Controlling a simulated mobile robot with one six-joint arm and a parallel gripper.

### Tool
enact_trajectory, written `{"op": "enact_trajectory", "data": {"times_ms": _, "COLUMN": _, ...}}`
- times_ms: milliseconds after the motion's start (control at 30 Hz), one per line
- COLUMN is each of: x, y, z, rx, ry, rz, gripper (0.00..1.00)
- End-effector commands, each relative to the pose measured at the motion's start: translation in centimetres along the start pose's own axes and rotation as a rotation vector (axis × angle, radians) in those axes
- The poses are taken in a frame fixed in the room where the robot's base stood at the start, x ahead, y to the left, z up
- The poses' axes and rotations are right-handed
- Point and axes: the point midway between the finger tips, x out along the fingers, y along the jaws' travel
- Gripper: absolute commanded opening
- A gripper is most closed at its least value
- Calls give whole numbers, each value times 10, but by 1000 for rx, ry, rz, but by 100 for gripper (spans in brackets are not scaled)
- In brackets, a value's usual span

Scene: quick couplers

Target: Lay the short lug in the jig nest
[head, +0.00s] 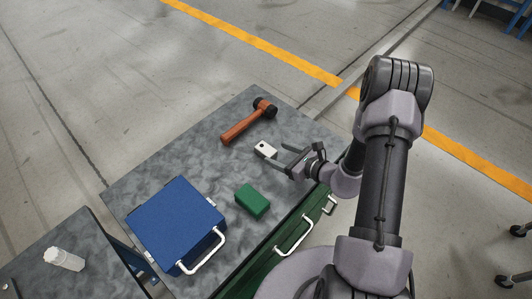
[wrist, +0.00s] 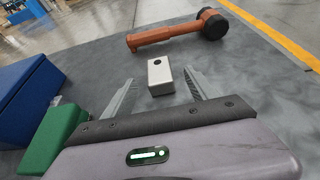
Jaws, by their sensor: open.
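A small pale block with a dark round hole, which looks like the short lug (head: 265,149), lies flat on the grey speckled bench top. It also shows in the wrist view (wrist: 160,80), hole end away from me. My gripper (head: 277,152) is open and empty, low over the bench, its fingers pointing at the lug. In the wrist view the lug appears between the two fingertips (wrist: 158,88), with a gap on each side. I cannot tell whether it lies between them or just beyond. I cannot make out a jig nest in either view.
An orange-handled mallet with a black head (head: 249,120) lies behind the lug. A green block (head: 252,200) and a blue case with a pale handle (head: 175,225) stand nearer the front. A white bottle (head: 66,259) is on a separate surface at left. The bench's far left is clear.

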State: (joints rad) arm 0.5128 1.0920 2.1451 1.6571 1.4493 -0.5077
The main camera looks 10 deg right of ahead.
Motion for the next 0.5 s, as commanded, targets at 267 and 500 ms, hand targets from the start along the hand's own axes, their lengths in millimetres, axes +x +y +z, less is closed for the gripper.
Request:
{"op": "enact_trajectory", "data": {"times_ms": 267, "x": 49, "y": 3, "z": -2, "rx": -2, "ry": -1, "rz": 3, "gripper": 67}}
{"op": "enact_trajectory", "data": {"times_ms": 500, "x": 52, "y": 2, "z": 0, "rx": 0, "ry": 0, "rz": 1, "gripper": 67}}
